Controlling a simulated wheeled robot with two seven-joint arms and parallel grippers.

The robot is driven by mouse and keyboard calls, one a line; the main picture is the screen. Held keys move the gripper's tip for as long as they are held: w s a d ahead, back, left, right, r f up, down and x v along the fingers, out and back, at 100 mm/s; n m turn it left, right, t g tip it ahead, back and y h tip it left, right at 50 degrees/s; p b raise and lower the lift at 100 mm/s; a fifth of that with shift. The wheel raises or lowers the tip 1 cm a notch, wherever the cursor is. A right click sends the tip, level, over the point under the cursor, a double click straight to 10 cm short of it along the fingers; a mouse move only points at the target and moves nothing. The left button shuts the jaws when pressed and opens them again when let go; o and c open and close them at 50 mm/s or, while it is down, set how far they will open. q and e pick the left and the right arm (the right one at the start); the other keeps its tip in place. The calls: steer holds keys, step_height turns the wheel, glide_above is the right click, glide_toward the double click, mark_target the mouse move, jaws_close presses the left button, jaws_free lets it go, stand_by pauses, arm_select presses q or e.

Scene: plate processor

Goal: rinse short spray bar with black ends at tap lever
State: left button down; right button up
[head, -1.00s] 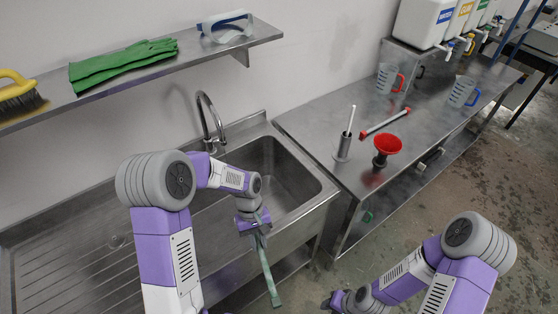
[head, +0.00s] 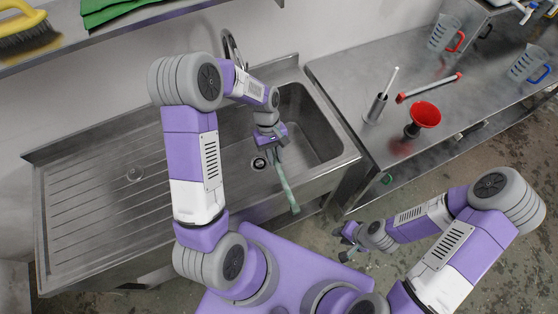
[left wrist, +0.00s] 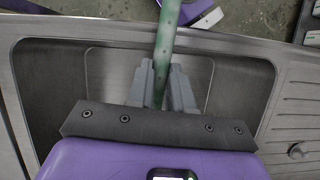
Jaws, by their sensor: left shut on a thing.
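My left gripper (head: 275,150) is shut on a green, slim spray bar (head: 286,182), over the sink basin (head: 310,130). The bar slants down to the right across the basin's front rim in the head view. The left wrist view shows the bar (left wrist: 167,40) between both grey fingers (left wrist: 160,88), with small dark holes along it. Its visible far end looks green, and I cannot make out black ends. The curved tap (head: 230,46) rises behind my left arm. Its lever is not visible. My right gripper (head: 345,241) is low, right of the sink, too small to read.
A ribbed drainboard (head: 100,205) lies left of the basin.

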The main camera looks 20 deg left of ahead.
arm_select(q)
steer(key=w+a+f+b, duration=0.1)
steer(key=w+a, duration=0.4)
steer(key=a, duration=0.2)
steer(key=shift+w+a+f, duration=0.15)
steer(key=shift+a+f, duration=0.2)
steer(key=shift+f, duration=0.05)
steer(key=shift+w, duration=0.1)
stand_by(0.5)
steer(key=shift+w+d, duration=0.35)
steer(key=shift+w, duration=0.05)
steer(key=shift+s+a, duration=0.1)
steer(key=shift+s+a, duration=0.25)
steer(key=shift+s, duration=0.15)
stand_by(0.3)
steer(key=shift+s+d, duration=0.75)
steer(key=shift+d, duration=0.35)
steer(key=shift+s+d, duration=0.75)
steer(key=shift+d, duration=0.4)
steer(key=shift+s+d, duration=0.75)
steer(key=shift+d, duration=0.35)
